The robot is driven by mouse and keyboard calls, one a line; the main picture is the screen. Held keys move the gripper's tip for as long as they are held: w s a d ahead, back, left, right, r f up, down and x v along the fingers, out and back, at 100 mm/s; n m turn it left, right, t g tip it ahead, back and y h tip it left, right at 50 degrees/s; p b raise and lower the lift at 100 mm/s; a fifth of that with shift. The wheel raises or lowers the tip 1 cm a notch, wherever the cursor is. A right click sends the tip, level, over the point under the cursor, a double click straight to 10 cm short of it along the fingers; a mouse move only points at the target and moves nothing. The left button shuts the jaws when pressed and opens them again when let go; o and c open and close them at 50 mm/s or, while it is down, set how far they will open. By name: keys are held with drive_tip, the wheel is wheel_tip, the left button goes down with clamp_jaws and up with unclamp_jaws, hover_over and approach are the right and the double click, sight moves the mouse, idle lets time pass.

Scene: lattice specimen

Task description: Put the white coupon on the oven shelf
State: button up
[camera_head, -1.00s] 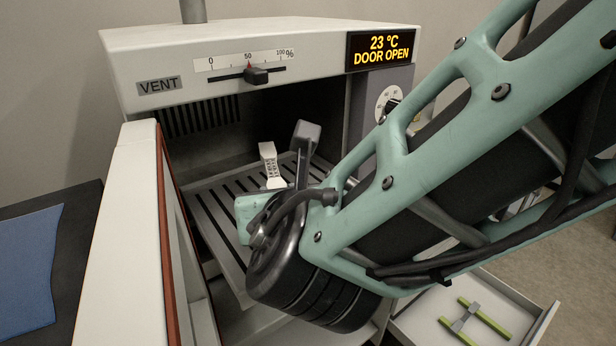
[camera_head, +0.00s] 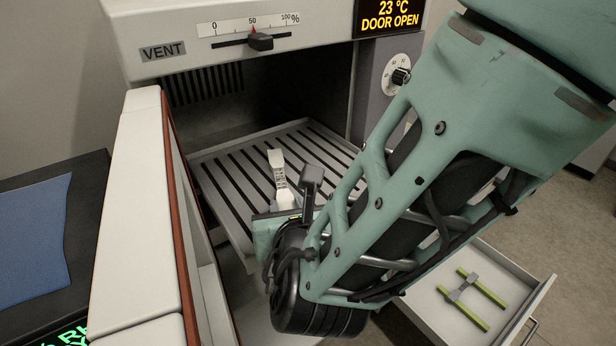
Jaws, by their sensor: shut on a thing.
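The white coupon (camera_head: 278,172) is a pale dog-bone-shaped piece with a lattice of dark holes along its middle. My gripper (camera_head: 300,190) is shut on its lower end. The coupon stands tilted up from the jaws, and its lower end is hidden by the gripper. The oven shelf (camera_head: 225,190) is a slotted grey metal tray inside the open oven. In this view the coupon and jaws overlap the shelf's front part. I cannot tell how high they are above it or whether they touch it.
The oven door (camera_head: 135,215) stands open on the left with a red-brown seal. A dial panel (camera_head: 385,85) borders the opening's right. An open drawer (camera_head: 435,308) at lower right holds a green-and-grey piece (camera_head: 472,298). A blue mat (camera_head: 35,240) lies at far left.

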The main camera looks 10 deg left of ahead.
drive_tip(key=shift+f, duration=0.2)
drive_tip(key=o, duration=0.9)
drive_tip(key=shift+r, duration=0.1)
drive_tip(key=shift+o, duration=0.2)
drive_tip(key=shift+r, duration=0.1)
